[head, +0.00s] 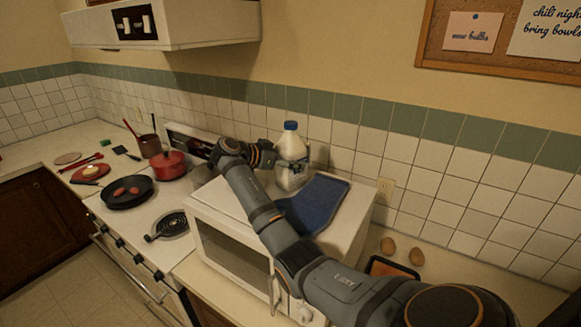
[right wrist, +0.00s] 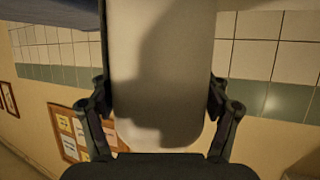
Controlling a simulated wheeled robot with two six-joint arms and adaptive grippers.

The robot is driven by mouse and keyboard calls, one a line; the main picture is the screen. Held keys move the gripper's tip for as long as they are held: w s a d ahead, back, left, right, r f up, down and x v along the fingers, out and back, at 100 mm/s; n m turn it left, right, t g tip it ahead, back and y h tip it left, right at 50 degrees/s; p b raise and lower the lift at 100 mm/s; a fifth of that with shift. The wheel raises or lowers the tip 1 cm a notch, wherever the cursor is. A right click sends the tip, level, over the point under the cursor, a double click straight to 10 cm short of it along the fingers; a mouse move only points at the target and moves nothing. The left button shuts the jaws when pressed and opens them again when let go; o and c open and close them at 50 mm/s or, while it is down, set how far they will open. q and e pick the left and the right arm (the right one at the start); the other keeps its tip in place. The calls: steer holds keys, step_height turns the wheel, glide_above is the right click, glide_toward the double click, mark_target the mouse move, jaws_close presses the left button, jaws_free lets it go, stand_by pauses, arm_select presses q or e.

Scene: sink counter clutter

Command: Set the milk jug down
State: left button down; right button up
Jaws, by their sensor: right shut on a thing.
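The milk jug (head: 292,158), white with a blue cap and a dark label, is upright at the back of the white microwave (head: 229,204), beside the blue cloth (head: 314,203). My right gripper (head: 276,155) is shut on the jug from its left side. In the right wrist view the jug's pale body (right wrist: 160,75) fills the space between the two fingers (right wrist: 158,98). I cannot tell whether the jug's base touches the surface under it. My left gripper is not in view.
My right arm crosses over the microwave. A stove with a black pan (head: 126,193) and a red pot (head: 168,166) stands to the left. Two eggs (head: 402,251) and a dark-rimmed orange tray (head: 392,268) lie on the counter at right. The tiled wall is close behind the jug.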

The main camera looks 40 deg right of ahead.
mark_target(282, 139)
steer(key=shift+r, duration=0.2)
steer(key=shift+c, duration=0.6)
steer(key=shift+d+f, duration=0.1)
steer(key=shift+d, duration=0.1)
steer(key=r+b, duration=0.3)
steer(key=shift+w+a+r+b, duration=0.1)
steer(key=shift+w+a+b, duration=0.05)
steer(key=shift+a+b, duration=0.15)
steer(key=a+r+b, duration=0.1)
steer(key=r, duration=0.1)
steer(key=a+r+b, duration=0.1)
steer(key=a+r, duration=0.1)
steer(key=shift+w+a+r+b, duration=0.1)
steer(key=shift+w+a+b, duration=0.15)
steer(key=shift+w+b, duration=0.15)
steer(key=w+b+v, duration=0.1)
steer(key=b+v, duration=0.3)
steer(key=v, duration=0.6)
steer(key=shift+a, duration=0.25)
